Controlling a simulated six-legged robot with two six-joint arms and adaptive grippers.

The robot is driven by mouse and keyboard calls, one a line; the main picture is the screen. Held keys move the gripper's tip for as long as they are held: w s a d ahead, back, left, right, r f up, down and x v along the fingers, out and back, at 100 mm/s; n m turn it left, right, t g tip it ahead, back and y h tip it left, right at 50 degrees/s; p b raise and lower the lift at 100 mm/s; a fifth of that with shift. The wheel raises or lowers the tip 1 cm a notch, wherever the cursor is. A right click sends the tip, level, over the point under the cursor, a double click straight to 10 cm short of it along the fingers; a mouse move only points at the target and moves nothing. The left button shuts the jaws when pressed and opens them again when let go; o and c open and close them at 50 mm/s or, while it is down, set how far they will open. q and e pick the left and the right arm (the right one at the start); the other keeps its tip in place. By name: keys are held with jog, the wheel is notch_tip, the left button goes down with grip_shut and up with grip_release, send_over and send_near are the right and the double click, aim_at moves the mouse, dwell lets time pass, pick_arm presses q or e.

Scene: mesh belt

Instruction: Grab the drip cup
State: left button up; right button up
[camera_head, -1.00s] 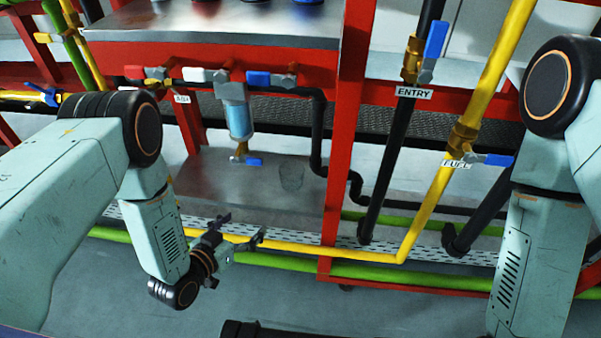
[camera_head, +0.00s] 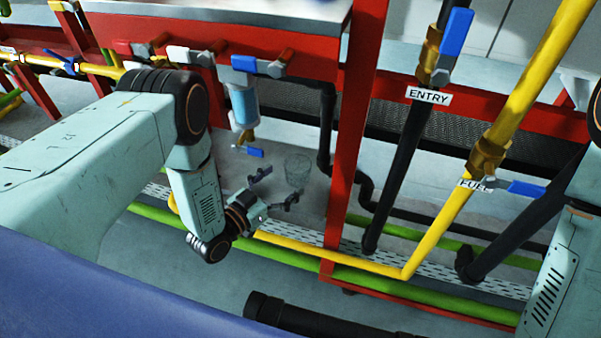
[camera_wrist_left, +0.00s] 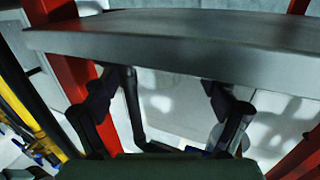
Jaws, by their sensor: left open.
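The drip cup (camera_head: 298,170) is a clear, see-through cup on the grey metal lower shelf (camera_head: 228,172), in the head view. It stands just right of and below the blue filter bowl (camera_head: 243,108) with its brass drain and blue handle. My left gripper (camera_head: 280,187) is open, its two fingers apart and pointing toward the cup from the lower left. The cup appears just beyond the fingertips; I cannot tell whether they touch it. In the left wrist view the open fingers (camera_wrist_left: 170,88) show, but I cannot make out the cup there. My right gripper is out of view.
A red upright post (camera_head: 352,130) stands right of the cup. A yellow pipe (camera_head: 320,254) and a green pipe (camera_head: 385,280) run low in front of the shelf. Black and yellow pipes with valves stand at right. A grey metal edge (camera_wrist_left: 180,45) crosses the left wrist view.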

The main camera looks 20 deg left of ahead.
aim_at(289, 177)
pick_arm(q)
jog(key=b+x, duration=0.1)
jog(key=x, duration=0.1)
jog(key=b+x, duration=0.1)
jog(key=x, duration=0.1)
jog(key=shift+w+d, duration=0.15)
jog(key=shift+d, duration=0.2)
jog(key=shift+w+d+r, duration=0.1)
jog(key=shift+w+d, duration=0.1)
jog(key=shift+w, duration=0.25)
jog(key=c, duration=1.1)
